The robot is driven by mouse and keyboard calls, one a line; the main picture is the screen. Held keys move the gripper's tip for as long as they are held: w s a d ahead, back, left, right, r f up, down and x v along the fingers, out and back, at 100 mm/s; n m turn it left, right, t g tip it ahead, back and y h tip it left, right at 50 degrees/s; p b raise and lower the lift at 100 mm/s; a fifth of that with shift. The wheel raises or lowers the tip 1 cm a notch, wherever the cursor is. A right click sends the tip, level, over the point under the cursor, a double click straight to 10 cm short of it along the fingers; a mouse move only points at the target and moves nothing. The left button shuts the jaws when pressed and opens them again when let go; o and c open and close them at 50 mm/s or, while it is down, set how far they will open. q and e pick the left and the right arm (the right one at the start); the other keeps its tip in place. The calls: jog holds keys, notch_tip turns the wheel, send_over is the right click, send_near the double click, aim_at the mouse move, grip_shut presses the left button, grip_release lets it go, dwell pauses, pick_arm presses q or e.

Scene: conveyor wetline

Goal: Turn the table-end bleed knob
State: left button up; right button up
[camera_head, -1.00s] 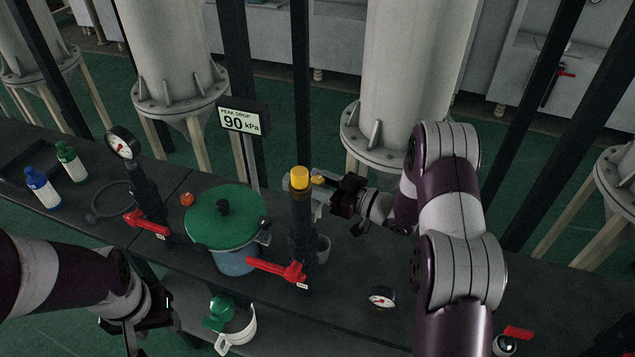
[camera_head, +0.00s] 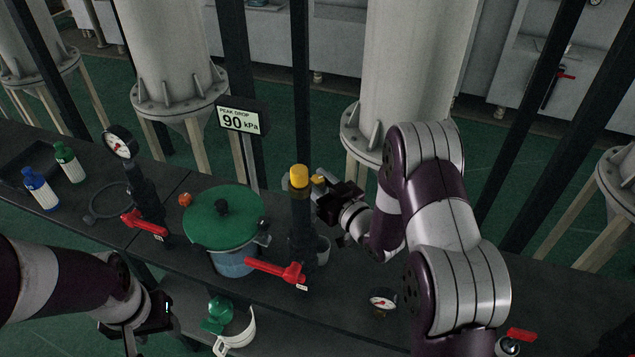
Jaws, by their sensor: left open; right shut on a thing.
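A dark upright pipe (camera_head: 299,222) stands on the bench with a yellow cap (camera_head: 299,176) on top and a red lever handle (camera_head: 277,271) low on its side. A smaller yellow knob (camera_head: 319,180) shows just right of the cap, partly hidden by my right gripper. My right gripper (camera_head: 322,190) is shut at this small knob, right beside the pipe; its fingertips are partly hidden. My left gripper (camera_head: 149,335) is open and empty at the lower left, pointing down, away from the pipe.
A green-lidded pot (camera_head: 224,217) stands left of the pipe. A second pipe with a gauge (camera_head: 120,142) and red lever (camera_head: 145,224) is farther left, near blue (camera_head: 41,188) and green (camera_head: 70,162) bottles. A sign (camera_head: 239,118) reads 90 kPa. A small gauge (camera_head: 381,299) is at front right.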

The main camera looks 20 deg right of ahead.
jog(key=o, duration=0.9)
jog(key=shift+s+d+f, duration=0.1)
jog(key=shift+s+d, duration=0.05)
jog(key=shift+s, duration=0.15)
jog(key=b+v, duration=0.3)
jog(key=v, duration=0.9)
jog(key=shift+o, duration=0.3)
jog(key=shift+r, duration=0.2)
